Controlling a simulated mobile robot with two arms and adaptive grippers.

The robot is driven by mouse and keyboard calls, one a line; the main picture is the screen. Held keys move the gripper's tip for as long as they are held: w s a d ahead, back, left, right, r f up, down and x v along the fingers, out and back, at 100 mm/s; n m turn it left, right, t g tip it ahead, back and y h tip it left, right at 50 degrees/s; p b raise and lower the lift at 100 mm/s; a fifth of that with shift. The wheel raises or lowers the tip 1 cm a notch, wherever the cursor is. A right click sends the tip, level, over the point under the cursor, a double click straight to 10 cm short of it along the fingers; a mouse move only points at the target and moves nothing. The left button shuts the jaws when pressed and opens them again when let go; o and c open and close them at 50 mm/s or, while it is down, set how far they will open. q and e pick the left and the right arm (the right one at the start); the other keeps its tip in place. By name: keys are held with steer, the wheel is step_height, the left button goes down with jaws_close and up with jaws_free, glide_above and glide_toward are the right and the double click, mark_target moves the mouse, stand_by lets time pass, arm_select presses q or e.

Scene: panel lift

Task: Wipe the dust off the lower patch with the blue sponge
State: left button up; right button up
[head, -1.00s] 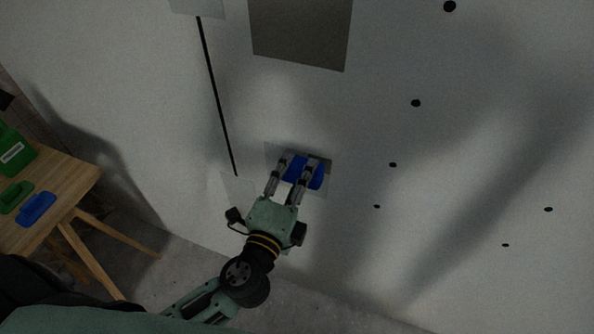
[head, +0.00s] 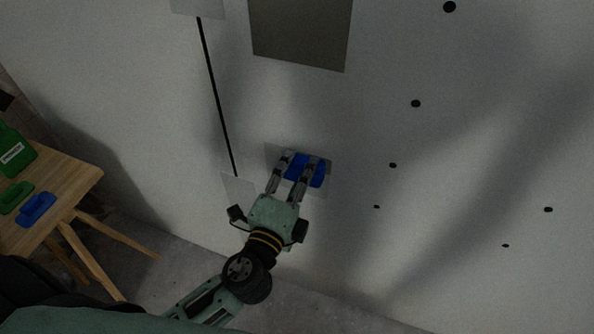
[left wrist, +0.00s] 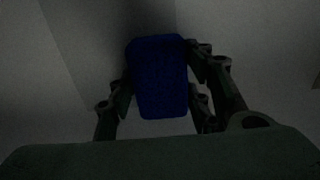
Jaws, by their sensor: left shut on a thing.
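My left gripper (head: 297,178) is shut on the blue sponge (head: 318,174) and holds it at the wall. In the left wrist view the sponge (left wrist: 160,80) sits between the fingers of my gripper (left wrist: 160,90). The lower patch (head: 272,153) is a greyish area that shows around the sponge and fingers; much of it is hidden. I cannot tell whether the sponge touches the wall. My right gripper is out of view.
A larger dark grey patch (head: 300,35) is higher on the wall. A wooden table (head: 75,185) at the left bears a green box (head: 14,155), a green tool (head: 16,197) and a blue tool (head: 36,209). Black dots and a black line (head: 218,100) mark the wall.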

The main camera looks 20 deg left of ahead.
arm_select(q)
steer(key=shift+w, duration=0.3)
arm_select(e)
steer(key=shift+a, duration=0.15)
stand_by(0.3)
arm_select(q)
steer(key=shift+s+d+b, duration=0.15)
steer(key=shift+d+b, duration=0.2)
steer(key=shift+d, duration=2.7)
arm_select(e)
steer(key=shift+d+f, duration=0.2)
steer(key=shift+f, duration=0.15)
arm_select(q)
steer(key=shift+s+f, duration=0.15)
steer(key=shift+s, duration=0.45)
steer(key=b, duration=0.3)
glide_toward(332, 168)
steer(key=shift+s+a, duration=0.2)
steer(key=shift+s, duration=0.25)
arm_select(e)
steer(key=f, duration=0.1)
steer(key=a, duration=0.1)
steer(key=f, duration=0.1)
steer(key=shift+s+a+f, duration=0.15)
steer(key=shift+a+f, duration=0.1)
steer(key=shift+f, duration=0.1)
